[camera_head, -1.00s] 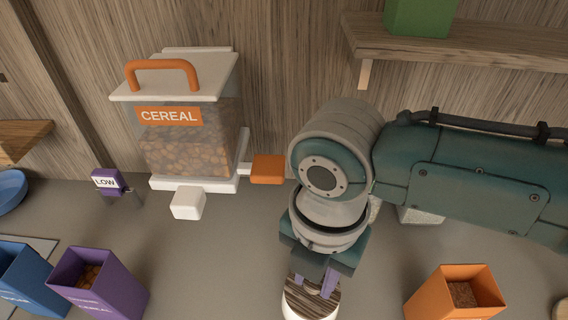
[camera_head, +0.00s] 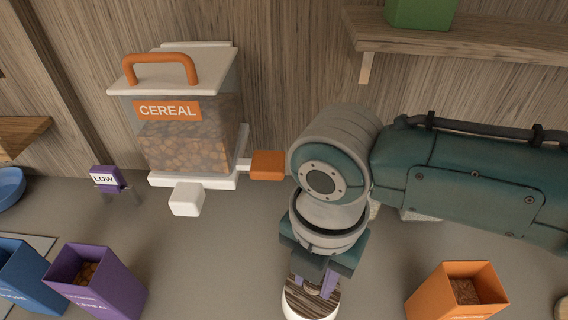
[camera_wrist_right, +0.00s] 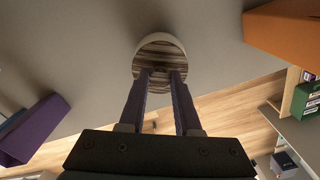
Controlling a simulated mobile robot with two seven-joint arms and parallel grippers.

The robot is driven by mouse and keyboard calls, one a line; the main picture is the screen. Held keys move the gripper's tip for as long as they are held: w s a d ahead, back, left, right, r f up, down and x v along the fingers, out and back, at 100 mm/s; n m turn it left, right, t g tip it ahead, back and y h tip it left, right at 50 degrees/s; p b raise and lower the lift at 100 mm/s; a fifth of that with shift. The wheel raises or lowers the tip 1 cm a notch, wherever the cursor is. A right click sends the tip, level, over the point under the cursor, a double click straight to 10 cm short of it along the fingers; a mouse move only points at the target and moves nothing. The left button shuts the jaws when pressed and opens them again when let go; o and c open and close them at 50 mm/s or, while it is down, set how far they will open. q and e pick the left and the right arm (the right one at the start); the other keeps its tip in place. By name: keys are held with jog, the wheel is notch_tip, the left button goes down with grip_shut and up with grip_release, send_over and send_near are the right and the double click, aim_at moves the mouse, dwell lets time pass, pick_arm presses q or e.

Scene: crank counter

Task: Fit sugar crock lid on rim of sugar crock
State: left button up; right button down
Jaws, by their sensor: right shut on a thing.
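The sugar crock lid (camera_head: 298,292) is a round, dark-grained wooden disc at the bottom centre of the head view. My right gripper (camera_head: 316,285) points down and is shut on the grip in the middle of the lid. The white sugar crock (camera_head: 296,311) shows as a pale edge around and below the lid. In the right wrist view, the lid (camera_wrist_right: 160,53) lies between and beyond the fingertips (camera_wrist_right: 160,75), with a pale rim curving around its far side. I cannot tell whether the lid is fully seated on the rim. My left gripper is not in view.
A cereal dispenser (camera_head: 186,145) with an orange crank paddle (camera_head: 267,165) stands at the back left. Purple (camera_head: 108,290) and blue (camera_head: 22,285) boxes are at front left, an orange box (camera_head: 455,298) at front right. A shelf (camera_head: 470,45) hangs above my right arm.

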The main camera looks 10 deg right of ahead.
jog(key=shift+f, duration=0.15)
jog(key=c, duration=0.5)
grip_release()
